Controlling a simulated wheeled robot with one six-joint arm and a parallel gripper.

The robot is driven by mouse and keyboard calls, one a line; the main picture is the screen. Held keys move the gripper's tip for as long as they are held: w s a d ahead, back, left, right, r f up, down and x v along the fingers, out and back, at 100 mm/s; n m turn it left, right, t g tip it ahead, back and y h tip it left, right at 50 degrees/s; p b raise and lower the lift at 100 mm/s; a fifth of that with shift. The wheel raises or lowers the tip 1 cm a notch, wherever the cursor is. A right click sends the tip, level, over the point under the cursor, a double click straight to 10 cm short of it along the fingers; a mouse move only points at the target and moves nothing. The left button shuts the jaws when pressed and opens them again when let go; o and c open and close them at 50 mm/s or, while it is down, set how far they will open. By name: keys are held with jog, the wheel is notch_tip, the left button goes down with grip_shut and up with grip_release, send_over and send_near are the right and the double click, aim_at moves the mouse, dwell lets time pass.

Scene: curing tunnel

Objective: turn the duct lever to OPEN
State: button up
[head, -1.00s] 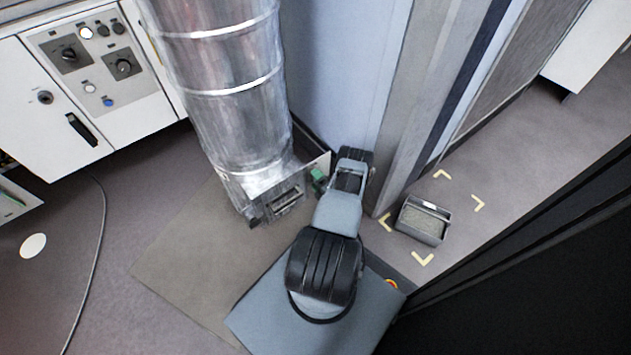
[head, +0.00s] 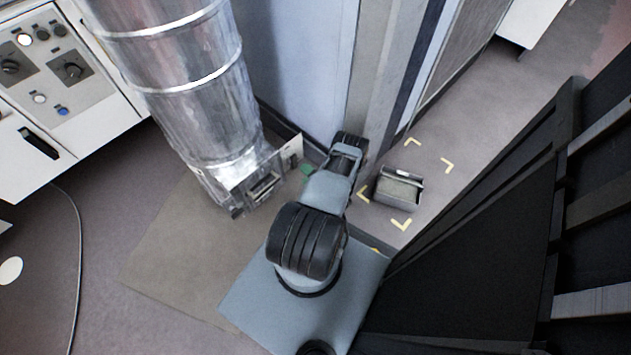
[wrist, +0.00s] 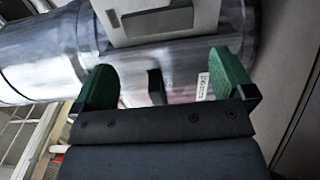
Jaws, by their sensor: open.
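The silver duct (head: 185,85) stands upright at the left in the head view, with a vent box (head: 262,187) at its foot. In the wrist view the duct (wrist: 60,55) lies across the picture. A small dark upright piece (wrist: 155,87), possibly the lever, shows against it between my fingers. A white label (wrist: 202,87) is beside it; I cannot read its text surely. My gripper (wrist: 165,86) is open, its green fingers apart with nothing held. In the head view one green finger (head: 307,168) shows just right of the box's side plate; my arm hides the rest.
A grey bin (head: 398,190) stands on the floor between yellow corner marks, right of my arm. A control cabinet (head: 70,100) is at the left. A wall post (head: 375,90) stands behind my gripper, and dark panels (head: 480,230) are close at the right.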

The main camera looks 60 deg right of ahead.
jog(key=shift+p+v, duration=0.45)
jog(key=shift+v, duration=2.35)
